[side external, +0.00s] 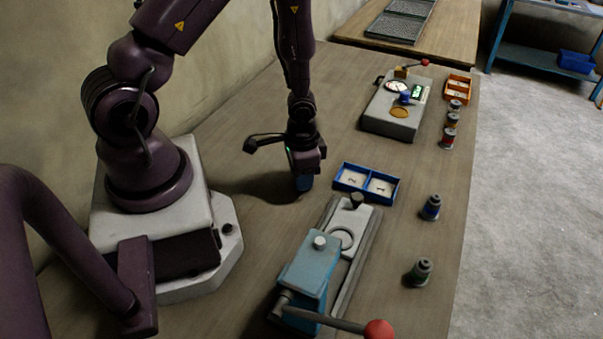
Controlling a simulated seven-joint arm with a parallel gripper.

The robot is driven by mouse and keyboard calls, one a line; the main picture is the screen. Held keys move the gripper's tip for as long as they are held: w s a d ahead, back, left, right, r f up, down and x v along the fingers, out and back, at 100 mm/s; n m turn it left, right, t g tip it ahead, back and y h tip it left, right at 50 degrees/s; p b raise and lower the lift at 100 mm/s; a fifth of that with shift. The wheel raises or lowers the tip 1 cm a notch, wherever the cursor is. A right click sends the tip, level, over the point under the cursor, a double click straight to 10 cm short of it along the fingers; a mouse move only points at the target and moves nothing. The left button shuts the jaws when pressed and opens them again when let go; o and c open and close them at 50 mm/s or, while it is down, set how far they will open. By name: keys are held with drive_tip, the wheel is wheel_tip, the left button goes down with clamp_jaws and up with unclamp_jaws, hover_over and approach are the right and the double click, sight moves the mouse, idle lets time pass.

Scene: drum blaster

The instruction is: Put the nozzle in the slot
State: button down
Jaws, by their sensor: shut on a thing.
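My gripper (304,172) points down over the wooden table, left of the blue two-part tray. It is shut on a small blue piece (304,184), mostly hidden by the jaws; I cannot tell for sure that this is the nozzle. The piece is at or just above the table top. The blue tray (363,196) has two open compartments with number cards, 2 on the left and 1 on the right. I cannot tell which opening in view is the slot.
A lever press (307,272) with a red knob and a plate with a round ring stands in front. A grey gauge box (388,122) and orange tray (458,86) are behind.

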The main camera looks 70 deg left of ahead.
drive_tip(key=shift+f, duration=0.15)
drive_tip(key=c, duration=0.8)
unclamp_jaws()
drive_tip(key=s+d+r+t, duration=0.1)
drive_tip(key=r, duration=0.8)
drive_tip(key=s+d+r+t+y, duration=0.1)
drive_tip(key=r, duration=0.9)
drive_tip(key=s+d+r+n+t, duration=0.1)
drive_tip(key=d+r, duration=0.1)
drive_tip(key=r, duration=0.8)
drive_tip(key=shift+r+t+y, duration=0.2)
drive_tip(key=shift+t+y, duration=0.1)
drive_tip(key=shift+o, duration=0.3)
drive_tip(key=s+d+r+t+h, duration=0.1)
drive_tip(key=s+d+r+t, duration=0.1)
drive_tip(key=s+d+r, duration=0.1)
drive_tip(key=shift+s+r+h, duration=0.3)
drive_tip(key=shift+s+r, duration=0.35)
drive_tip(key=shift+r, duration=0.3)
